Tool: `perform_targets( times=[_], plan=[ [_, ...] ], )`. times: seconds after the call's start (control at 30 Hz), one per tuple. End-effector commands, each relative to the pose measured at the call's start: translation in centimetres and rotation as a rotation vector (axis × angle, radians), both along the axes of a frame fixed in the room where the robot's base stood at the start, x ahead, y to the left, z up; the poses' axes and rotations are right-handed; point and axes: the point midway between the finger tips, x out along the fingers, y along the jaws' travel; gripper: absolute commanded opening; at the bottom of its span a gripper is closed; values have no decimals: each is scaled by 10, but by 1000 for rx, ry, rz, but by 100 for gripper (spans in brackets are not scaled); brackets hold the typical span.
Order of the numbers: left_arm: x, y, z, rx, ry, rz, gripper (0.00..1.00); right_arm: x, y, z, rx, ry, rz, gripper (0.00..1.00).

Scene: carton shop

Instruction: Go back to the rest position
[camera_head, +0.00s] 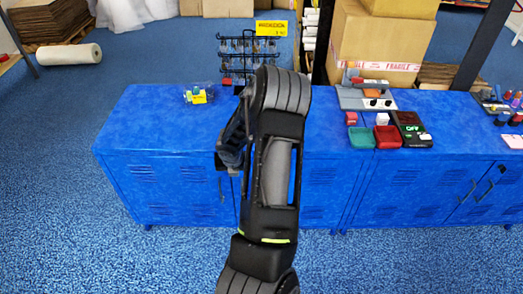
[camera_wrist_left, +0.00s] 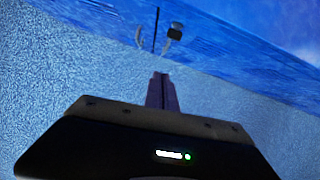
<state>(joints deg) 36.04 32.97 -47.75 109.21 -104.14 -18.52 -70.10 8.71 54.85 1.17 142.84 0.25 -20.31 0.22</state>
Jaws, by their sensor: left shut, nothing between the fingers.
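One arm of mine rises through the middle of the head view, in front of the blue cabinets (camera_head: 165,140). A dark gripper part shows at the arm's left side, partly hidden by the arm. In the left wrist view my left gripper (camera_wrist_left: 161,78) has its fingers together with nothing between them. It hangs over the blue carpet (camera_wrist_left: 60,90), with the blue cabinet side (camera_wrist_left: 235,60) beyond it, apart from the fingers. My right gripper is in neither view.
On the cabinets stand a wire rack (camera_head: 240,47), a small yellow item (camera_head: 198,96), a red box (camera_head: 388,137), a green box (camera_head: 361,138) and a dark device (camera_head: 411,128) reading OFF. Cartons (camera_head: 375,45) stand behind. Carpet is clear at left (camera_head: 50,180).

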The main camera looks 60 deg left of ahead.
Motion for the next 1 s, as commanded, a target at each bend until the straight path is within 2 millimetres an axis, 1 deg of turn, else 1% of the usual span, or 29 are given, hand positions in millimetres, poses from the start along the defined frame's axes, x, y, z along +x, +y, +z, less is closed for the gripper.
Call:
perform_targets(
  times=[0.37,0.47,0.57,0.63,0.67,0.7,0.77,0.8,0.87,0.9,0.97,1.0],
  plan=[
    [0,0,0,0,-1,4,0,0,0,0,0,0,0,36],
    [0,0,0,-5,-15,41,0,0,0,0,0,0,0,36],
    [2,1,0,-18,-79,189,0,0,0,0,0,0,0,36],
    [8,-6,-5,-51,-173,390,0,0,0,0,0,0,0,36],
    [14,-14,-10,-76,-220,483,0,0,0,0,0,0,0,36],
    [24,-27,-18,-116,-281,616,0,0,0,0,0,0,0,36],
    [47,-57,-35,-199,-369,822,0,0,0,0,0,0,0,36],
    [64,-81,-47,-262,-419,962,0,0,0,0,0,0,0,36],
    [89,-121,-63,-356,-471,1162,0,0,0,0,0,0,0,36],
    [103,-150,-73,-415,-490,1288,0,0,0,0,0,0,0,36],
    [122,-195,-86,-496,-498,1464,0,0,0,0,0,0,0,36],
    [132,-227,-93,-543,-488,1575,0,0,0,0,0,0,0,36]
  ],
)
